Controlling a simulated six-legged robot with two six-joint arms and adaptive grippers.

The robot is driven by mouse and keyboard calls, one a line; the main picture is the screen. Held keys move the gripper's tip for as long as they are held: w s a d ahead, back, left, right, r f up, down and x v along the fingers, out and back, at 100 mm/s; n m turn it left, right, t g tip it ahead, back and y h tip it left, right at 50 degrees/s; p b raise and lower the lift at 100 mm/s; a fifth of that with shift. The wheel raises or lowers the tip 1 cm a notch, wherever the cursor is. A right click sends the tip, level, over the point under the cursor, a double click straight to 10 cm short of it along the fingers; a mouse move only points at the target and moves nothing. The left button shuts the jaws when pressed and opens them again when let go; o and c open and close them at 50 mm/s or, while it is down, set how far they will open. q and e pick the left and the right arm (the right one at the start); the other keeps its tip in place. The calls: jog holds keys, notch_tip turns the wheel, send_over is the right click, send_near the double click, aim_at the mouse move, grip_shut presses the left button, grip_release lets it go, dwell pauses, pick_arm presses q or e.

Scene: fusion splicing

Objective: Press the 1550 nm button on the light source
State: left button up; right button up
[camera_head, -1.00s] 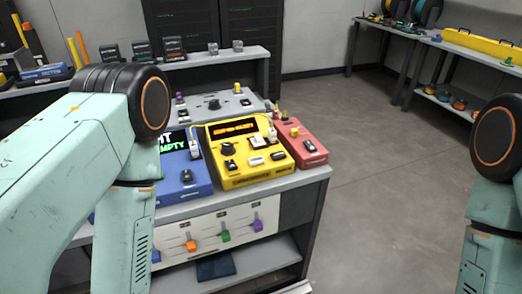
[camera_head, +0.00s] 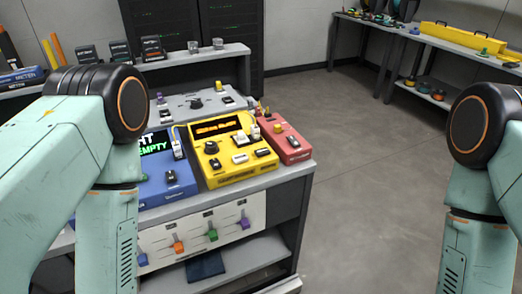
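A yellow device (camera_head: 232,175) with an orange-lit display, a dark round knob and several buttons sits on the bench. No label here is legible enough to tell which is the light source or which button is 1550 nm. Both my arms frame the view at the left and right edges. Both grippers are out of view below.
The grey bench (camera_head: 250,187) has a front panel (camera_head: 200,232) with coloured levers. A grey panel device (camera_head: 205,104) sits behind the yellow one. Open floor (camera_head: 350,165) lies right of the bench. A far bench (camera_head: 400,32) holds a long yellow case (camera_head: 462,37).

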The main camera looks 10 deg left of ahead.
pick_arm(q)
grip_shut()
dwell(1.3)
